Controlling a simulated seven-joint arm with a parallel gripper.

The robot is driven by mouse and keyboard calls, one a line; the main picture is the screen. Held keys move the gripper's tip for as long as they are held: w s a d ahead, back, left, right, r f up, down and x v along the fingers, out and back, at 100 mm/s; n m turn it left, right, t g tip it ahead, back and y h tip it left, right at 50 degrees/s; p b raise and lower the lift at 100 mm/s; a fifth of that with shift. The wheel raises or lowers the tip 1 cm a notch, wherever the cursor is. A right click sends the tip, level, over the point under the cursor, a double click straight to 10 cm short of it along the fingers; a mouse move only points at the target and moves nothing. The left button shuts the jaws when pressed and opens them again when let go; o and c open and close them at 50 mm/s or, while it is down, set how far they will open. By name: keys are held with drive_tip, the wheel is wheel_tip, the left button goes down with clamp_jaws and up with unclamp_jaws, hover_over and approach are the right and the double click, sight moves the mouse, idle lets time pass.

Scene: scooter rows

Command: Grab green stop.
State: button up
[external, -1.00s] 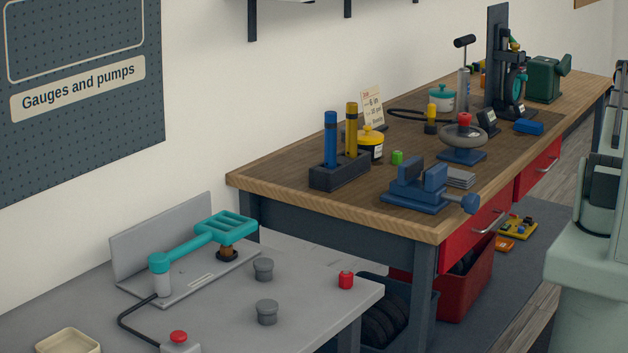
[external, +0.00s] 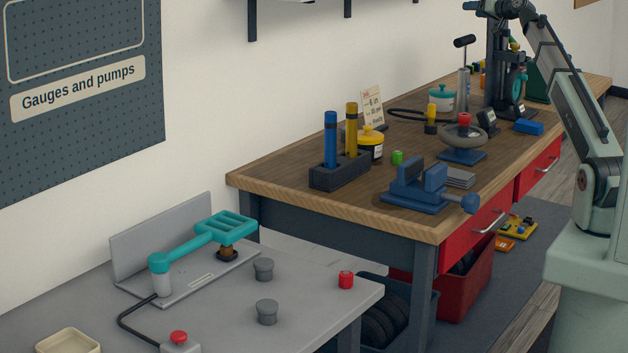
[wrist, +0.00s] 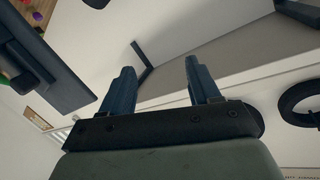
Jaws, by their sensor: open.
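The green stop (external: 397,157) is a small green cylinder on the wooden bench. It stands between the yellow-lidded jar (external: 370,146) and the blue vise (external: 420,185), apart from both. My gripper shows in the wrist view (wrist: 162,85) with its two dark blue fingers apart and nothing between them. It faces the wall, and the green stop cannot be made out there. In the external view my arm reaches up at the right, far from the green stop, and its end is at or beyond the top edge.
A dark block with a blue and a yellow handle (external: 339,171) stands left of the green stop. A round pad with a red knob (external: 463,139) and grey plates (external: 456,177) stand to its right. A red stop (external: 346,280) sits on the grey table (external: 215,320).

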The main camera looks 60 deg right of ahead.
drive_tip(key=w+a+r+n+t+y, duration=0.1)
drive_tip(key=w+a+r+n+y, duration=0.15)
drive_tip(key=a, duration=0.85)
drive_tip(key=n+g+y, duration=0.6)
drive_tip(key=n+g, duration=0.9)
drive_tip(key=n, duration=0.6)
hover_over(397, 151)
drive_tip(key=d, duration=0.2)
drive_tip(key=shift+m, duration=0.25)
drive_tip(key=f, duration=3.3)
drive_tip(key=shift+s+d+f, duration=0.1)
drive_tip(key=shift+s+f, duration=0.05)
drive_tip(key=shift+s, duration=0.1)
drive_tip(key=shift+y, duration=0.25)
drive_tip(key=shift+x, duration=3.35)
drive_tip(key=shift+s, duration=0.2)
drive_tip(key=c, duration=1.1)
